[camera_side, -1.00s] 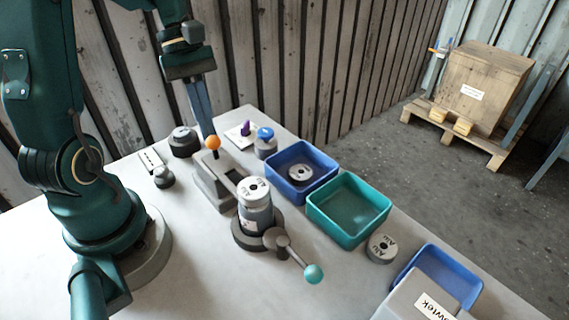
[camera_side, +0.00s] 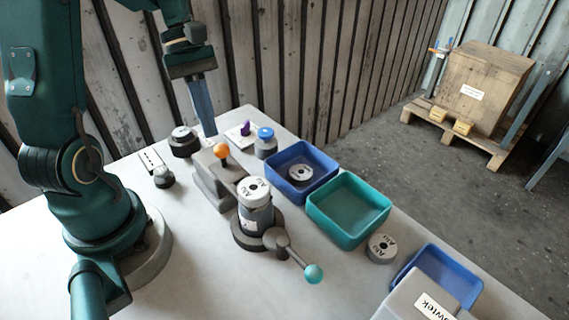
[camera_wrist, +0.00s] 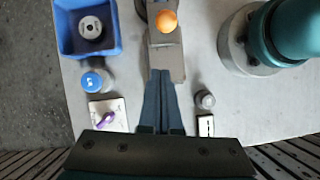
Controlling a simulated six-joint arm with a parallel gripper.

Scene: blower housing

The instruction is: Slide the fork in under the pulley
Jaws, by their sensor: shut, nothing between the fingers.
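The fork is a dark grey slide with an orange ball knob (camera_side: 221,150) on a grey guide block (camera_side: 207,186). Its flat plate (camera_side: 230,169) runs from the knob to the pulley, and its front end is hidden behind the pulley. The pulley (camera_side: 254,190) is a light grey lettered disc on top of the round housing (camera_side: 257,221). My gripper (camera_side: 211,134) is shut and empty, pointing down beside the knob on its back side. In the wrist view my gripper (camera_wrist: 162,76) appears over the block, apart from the orange knob (camera_wrist: 165,20); contact cannot be told.
A blue bin (camera_side: 322,161) holding a disc and an empty teal bin (camera_side: 342,237) stand right of the housing. A lever with a teal ball (camera_side: 313,273) sticks out in front. A dark round part (camera_side: 183,142) and a blue-topped part (camera_side: 265,142) stand near the gripper.

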